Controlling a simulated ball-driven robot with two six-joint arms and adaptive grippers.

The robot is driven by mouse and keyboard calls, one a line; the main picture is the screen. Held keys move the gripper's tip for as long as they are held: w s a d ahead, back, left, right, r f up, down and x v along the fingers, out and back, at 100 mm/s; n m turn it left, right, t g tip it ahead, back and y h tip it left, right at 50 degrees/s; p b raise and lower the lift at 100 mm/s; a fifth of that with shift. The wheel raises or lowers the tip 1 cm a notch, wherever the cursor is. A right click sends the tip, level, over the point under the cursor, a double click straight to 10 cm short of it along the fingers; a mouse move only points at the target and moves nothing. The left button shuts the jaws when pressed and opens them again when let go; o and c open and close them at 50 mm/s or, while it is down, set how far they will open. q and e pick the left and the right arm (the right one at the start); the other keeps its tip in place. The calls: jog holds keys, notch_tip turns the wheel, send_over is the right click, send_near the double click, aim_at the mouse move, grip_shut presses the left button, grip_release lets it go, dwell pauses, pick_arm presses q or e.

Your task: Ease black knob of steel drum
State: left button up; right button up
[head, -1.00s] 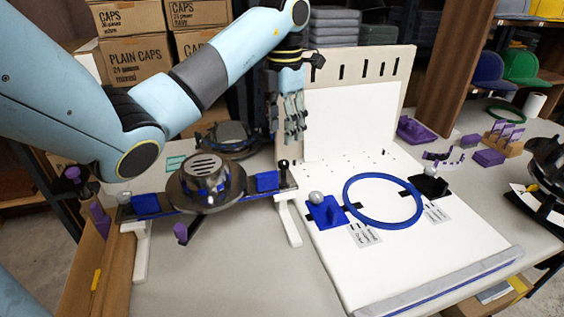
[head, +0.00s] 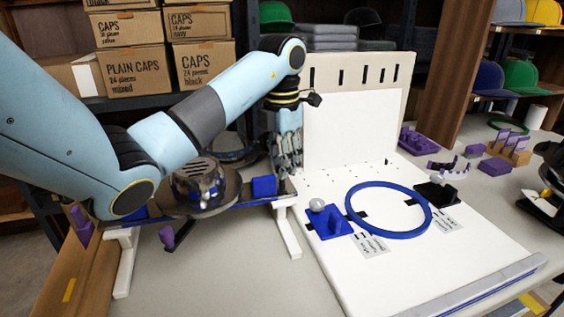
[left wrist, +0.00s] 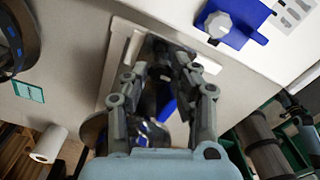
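The steel drum (head: 198,188) is a shiny round metal body with a slotted top on a dark disc, carried by a blue bar on white legs at the left. My left gripper (head: 288,160) points down at the bar's right end, where it hides the black knob in the head view. In the left wrist view, the two grey fingers of my left gripper (left wrist: 162,52) stand apart, one on each side of the dark knob (left wrist: 158,47). Whether they touch it is not clear.
A white board holds a blue ring (head: 388,232), a blue block with a grey knob (head: 328,220) and a black block (head: 436,194). A blue block (head: 264,187) sits on the bar close left of my gripper.

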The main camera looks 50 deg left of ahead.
pick_arm(q)
grip_shut()
jog(key=shift+n, duration=0.4)
jog(key=n+p, duration=0.2)
jog(key=shift+r+n, duration=0.1)
jog(key=shift+n, duration=0.3)
jog(key=n+p, duration=0.1)
jog(key=n, duration=0.2)
jog(key=shift+n+p, duration=0.35)
jog(key=shift+n, duration=0.05)
jog(key=n+p, duration=0.3)
jog(key=n, duration=0.2)
jog(key=shift+d, duration=0.1)
jog(key=shift+n+p, duration=1.1)
jog(key=shift+n, duration=1.2)
